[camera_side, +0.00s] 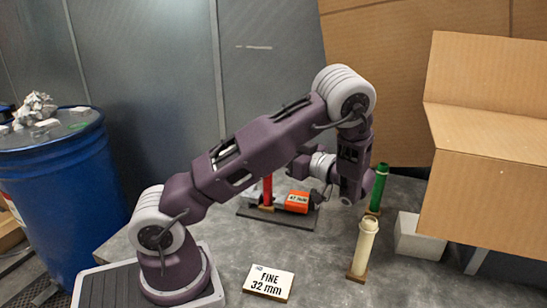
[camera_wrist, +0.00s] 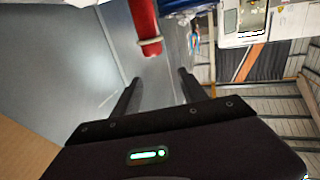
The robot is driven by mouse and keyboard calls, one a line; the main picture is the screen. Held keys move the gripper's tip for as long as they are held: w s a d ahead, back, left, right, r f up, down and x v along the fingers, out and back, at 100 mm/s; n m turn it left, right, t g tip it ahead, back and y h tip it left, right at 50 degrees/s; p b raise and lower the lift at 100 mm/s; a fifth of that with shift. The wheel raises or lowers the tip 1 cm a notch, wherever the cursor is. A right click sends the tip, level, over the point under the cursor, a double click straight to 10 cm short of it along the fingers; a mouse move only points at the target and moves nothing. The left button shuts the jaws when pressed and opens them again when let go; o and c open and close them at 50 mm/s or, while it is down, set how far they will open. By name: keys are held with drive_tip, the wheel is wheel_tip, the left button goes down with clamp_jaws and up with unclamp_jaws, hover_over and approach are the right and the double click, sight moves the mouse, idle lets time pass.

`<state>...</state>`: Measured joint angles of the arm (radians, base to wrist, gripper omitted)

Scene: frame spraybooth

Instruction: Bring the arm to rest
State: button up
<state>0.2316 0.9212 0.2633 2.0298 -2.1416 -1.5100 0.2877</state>
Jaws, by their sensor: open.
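My gripper (camera_wrist: 159,77) is open in the wrist view, with its two dark fingers apart and nothing between them. In the side view my arm is bent at the elbow over the grey table (camera_side: 225,235), and its end is partly hidden behind my own links. A red tube (camera_side: 267,190) stands behind my arm in the side view. In the wrist view a red cylinder (camera_wrist: 144,18) shows beyond the fingertips, near the top edge and apart from them.
A green tube (camera_side: 378,187) and a cream tube (camera_side: 364,248) stand right of my wrist. An orange labelled block (camera_side: 297,202) is on a dark board. A "FINE 32 mm" sign (camera_side: 268,282) lies in front. A white box (camera_side: 418,238) and cardboard box (camera_side: 485,180) are right, a blue drum (camera_side: 60,190) left.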

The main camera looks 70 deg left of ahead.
drive_tip(key=shift+w, duration=0.1)
